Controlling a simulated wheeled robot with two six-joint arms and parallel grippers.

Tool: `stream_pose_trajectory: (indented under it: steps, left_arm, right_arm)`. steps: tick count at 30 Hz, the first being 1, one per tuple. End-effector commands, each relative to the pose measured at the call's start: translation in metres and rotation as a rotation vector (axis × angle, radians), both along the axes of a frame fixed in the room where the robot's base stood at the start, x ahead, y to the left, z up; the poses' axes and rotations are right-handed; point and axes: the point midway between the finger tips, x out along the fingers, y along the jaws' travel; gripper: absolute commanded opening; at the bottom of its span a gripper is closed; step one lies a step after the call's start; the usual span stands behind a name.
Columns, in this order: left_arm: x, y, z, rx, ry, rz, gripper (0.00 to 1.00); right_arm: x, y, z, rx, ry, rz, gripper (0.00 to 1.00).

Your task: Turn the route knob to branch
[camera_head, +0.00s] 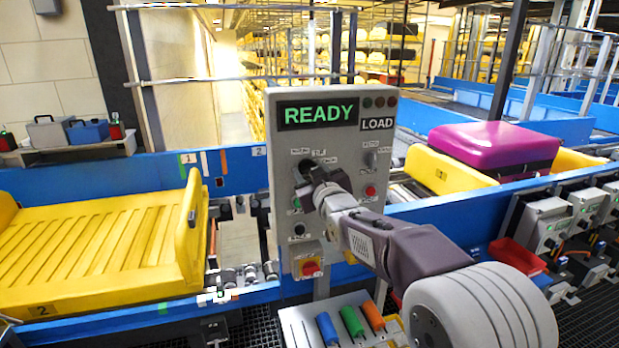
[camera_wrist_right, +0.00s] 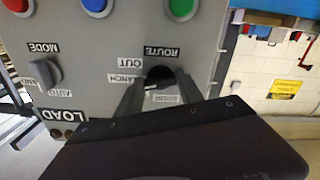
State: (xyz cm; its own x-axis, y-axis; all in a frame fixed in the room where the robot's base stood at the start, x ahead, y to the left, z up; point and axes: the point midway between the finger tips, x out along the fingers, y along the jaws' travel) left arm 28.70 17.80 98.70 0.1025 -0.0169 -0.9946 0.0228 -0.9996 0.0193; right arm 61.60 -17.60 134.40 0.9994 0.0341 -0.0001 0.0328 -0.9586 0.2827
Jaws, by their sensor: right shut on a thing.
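The grey control panel (camera_head: 330,250) stands in the middle of the head view. Its display reads READY, with a LOAD label beside it. My right gripper (camera_head: 308,180) reaches the panel's upper left and is shut on the dark route knob. In the right wrist view the route knob (camera_wrist_right: 160,76) sits between the two fingers (camera_wrist_right: 158,92), under a ROUTE label (camera_wrist_right: 161,52). OUT and partly covered BRANCH labels lie left of the knob; another label below is partly hidden. A pale mark on the knob points roughly left; its exact setting is unclear. My left gripper is not in view.
The mode knob (camera_wrist_right: 47,73) and several coloured buttons are close by on the panel. A red emergency button (camera_head: 310,268) sits low on it. A yellow tray (camera_head: 95,250) lies left, and a purple suitcase (camera_head: 495,145) lies right on the conveyor.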

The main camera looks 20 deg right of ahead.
Motion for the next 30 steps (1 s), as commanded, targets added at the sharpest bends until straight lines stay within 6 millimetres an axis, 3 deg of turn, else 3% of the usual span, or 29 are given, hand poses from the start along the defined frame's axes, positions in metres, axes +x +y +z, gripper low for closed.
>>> stream_pose_trajectory:
  steps: [9, 23, 24, 26, 30]
  left_arm:
    - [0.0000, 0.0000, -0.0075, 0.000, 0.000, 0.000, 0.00]
    - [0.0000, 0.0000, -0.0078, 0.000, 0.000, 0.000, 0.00]
    - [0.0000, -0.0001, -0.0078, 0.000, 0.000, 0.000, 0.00]
    - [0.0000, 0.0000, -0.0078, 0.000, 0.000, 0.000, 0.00]
    - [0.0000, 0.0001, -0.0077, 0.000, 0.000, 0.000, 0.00]
  right_arm:
    - [-0.0001, 0.0002, -0.0024, 0.098, 0.009, 0.000, 0.03]
    - [0.0000, 0.0001, -0.0021, 0.113, 0.010, 0.000, 0.03]
    - [0.0000, 0.0001, -0.0021, 0.113, 0.010, -0.001, 0.46]
    - [0.0000, 0.0002, -0.0019, 0.113, 0.009, 0.000, 0.63]
    - [0.0000, 0.0000, -0.0013, 0.112, 0.007, 0.000, 0.65]
